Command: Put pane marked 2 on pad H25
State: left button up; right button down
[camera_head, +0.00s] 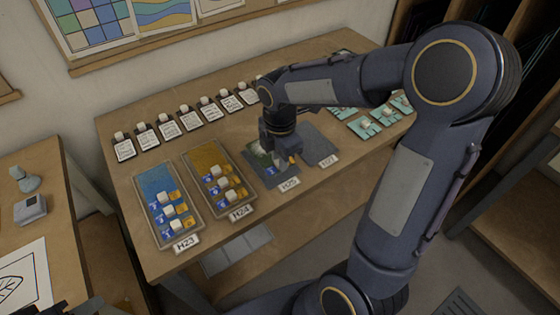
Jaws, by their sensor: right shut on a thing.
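Pad H25 (262,179) is a dark grey pad on the table, with its tag (289,184) at the front edge. My right gripper (281,157) is over this pad, low and pointing down. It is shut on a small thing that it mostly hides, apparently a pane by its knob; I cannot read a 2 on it. A pale greenish patch (256,158) and a small blue piece (270,171) show on the pad beside the fingers. I cannot tell whether the held thing touches the pad. My left gripper is not in view.
Trays H23 (146,205) and H24 (191,172), left of the pad, hold blue and amber panes with white knobs. Another grey pad (318,142) lies right, looking bare. Cards with white blocks (166,126) line the back. Teal pieces (365,127) lie behind my right arm.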

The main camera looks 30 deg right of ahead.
jog(key=shift+f, duration=1)
jog(key=shift+f, duration=0.15)
jog(key=c, duration=1.3)
grip_release()
